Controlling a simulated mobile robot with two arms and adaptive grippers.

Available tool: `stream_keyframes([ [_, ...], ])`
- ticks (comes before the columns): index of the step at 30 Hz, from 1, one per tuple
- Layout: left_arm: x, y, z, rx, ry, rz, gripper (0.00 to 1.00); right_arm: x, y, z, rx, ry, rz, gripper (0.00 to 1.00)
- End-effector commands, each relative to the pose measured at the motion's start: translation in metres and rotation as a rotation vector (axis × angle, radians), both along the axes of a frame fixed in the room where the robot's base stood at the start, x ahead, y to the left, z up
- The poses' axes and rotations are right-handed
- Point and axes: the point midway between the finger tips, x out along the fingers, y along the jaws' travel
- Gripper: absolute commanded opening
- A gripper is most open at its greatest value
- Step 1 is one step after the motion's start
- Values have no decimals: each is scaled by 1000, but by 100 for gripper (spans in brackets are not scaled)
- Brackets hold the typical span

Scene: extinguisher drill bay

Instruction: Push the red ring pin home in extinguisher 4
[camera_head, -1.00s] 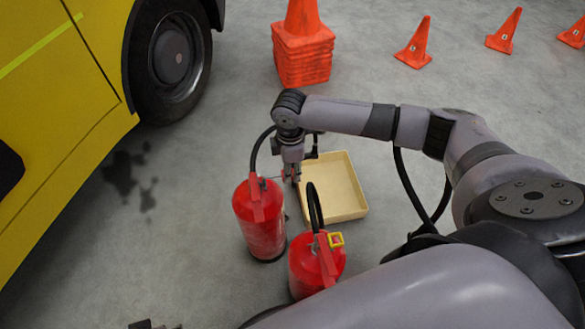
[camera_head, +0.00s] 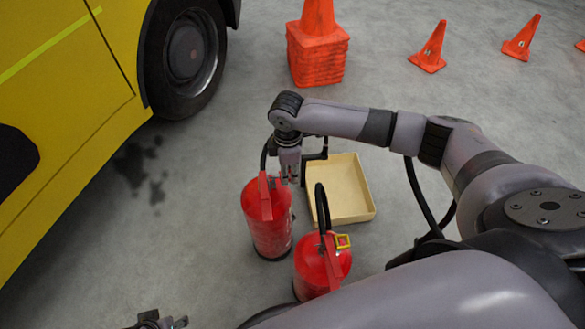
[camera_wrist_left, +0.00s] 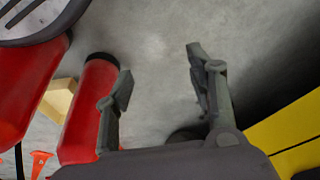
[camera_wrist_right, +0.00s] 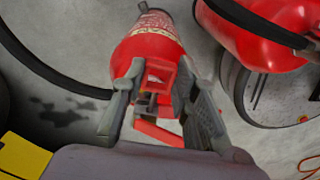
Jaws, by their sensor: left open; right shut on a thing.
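A red extinguisher (camera_head: 266,222) stands upright on the floor, with a second red extinguisher (camera_head: 322,268) in front of it to the right. I cannot read a number on either. My right gripper (camera_head: 290,180) is at the head of the first one, on its right side. In the right wrist view my right gripper (camera_wrist_right: 158,76) is shut on a small red part that I take for the ring pin; the fingers hide most of it. The extinguisher's red body (camera_wrist_right: 148,45) lies just beyond. My left gripper (camera_wrist_left: 160,72) is open and empty, low over the floor.
A shallow yellowish tray (camera_head: 347,192) lies on the floor behind the extinguishers. A yellow vehicle (camera_head: 65,110) with a dark wheel (camera_head: 188,55) is at the left. Stacked orange cones (camera_head: 317,50) and single cones (camera_head: 430,48) stand at the back.

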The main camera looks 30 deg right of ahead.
Motion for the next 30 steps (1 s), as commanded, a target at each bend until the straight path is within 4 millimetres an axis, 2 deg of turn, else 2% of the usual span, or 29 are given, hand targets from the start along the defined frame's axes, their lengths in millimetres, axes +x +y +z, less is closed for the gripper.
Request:
stream_keyframes([
  [19,-7,-1,-23,-1,25,1,51,8,23,0,0,0,-1,0],
  [30,-5,0,-25,0,23,2,51,9,26,0,0,0,-1,0],
])
